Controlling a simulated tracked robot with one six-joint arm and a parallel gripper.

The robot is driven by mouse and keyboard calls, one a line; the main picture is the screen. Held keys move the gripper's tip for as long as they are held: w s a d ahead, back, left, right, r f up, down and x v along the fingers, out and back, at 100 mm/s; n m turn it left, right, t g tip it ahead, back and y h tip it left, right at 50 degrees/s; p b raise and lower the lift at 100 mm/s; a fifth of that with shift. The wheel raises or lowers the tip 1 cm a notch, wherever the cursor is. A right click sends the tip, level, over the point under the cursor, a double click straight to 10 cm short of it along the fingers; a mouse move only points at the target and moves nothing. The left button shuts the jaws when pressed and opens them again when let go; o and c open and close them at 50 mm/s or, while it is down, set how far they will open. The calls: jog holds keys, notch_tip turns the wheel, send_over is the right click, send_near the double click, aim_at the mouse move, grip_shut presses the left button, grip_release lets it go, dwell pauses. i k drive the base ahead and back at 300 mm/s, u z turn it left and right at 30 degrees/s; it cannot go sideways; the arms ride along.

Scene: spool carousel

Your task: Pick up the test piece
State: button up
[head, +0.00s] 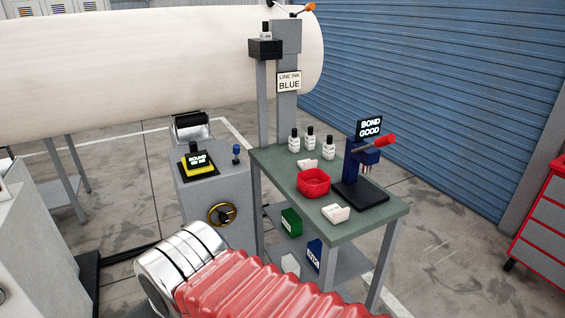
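I cannot tell for certain which thing is the test piece. A small white block (336,213) lies on the green-topped bench (263,165), near its front edge. A second small white block (307,165) lies farther back, behind a red bowl (313,182). My arm, with a red ribbed sleeve and metal bands, crosses the bottom of the head view. My gripper's fingers do not show.
Several small white bottles with black caps (310,136) stand at the bench's back. A grey cabinet (236,187) with a yellow-framed button and a knob stands left of the bench. Green (291,222) and blue (314,254) boxes sit on the lower shelf. A red cabinet (540,215) stands far right.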

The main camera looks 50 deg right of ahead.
aim_at(305, 164)
jog(key=z, duration=0.1)
jog(key=i, duration=1.3)
jog(key=z, duration=0.45)
